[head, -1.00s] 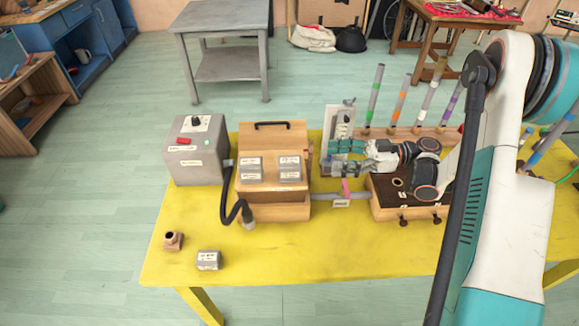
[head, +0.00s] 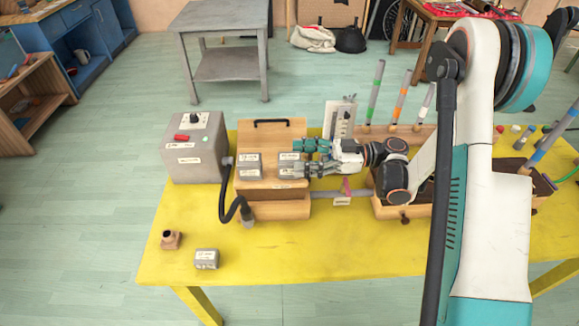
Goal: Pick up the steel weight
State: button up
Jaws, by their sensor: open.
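Several small grey metal blocks with white labels sit on the sloped top of a wooden box (head: 272,208). One grey block (head: 248,171) is at its left side, and another (head: 289,156) is at its upper right. A similar grey block (head: 206,259) lies alone on the yellow table at front left. The labels are too small to read, so I cannot tell which block is the steel weight. My gripper (head: 294,158) is open, with its fingers around or above the upper right block. I cannot tell whether they touch it. The gripper partly hides the lower right block.
A grey control box (head: 196,148) with a black hose stands left of the wooden box. A small brown fitting (head: 170,240) sits at the left table edge. Coloured upright tubes (head: 400,98) stand behind my arm.

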aim_at(289, 156)
jog(key=a+b, duration=0.1)
jog(key=a, duration=0.2)
jog(key=shift+a, duration=0.35)
grip_shut()
jog(key=shift+r, duration=0.1)
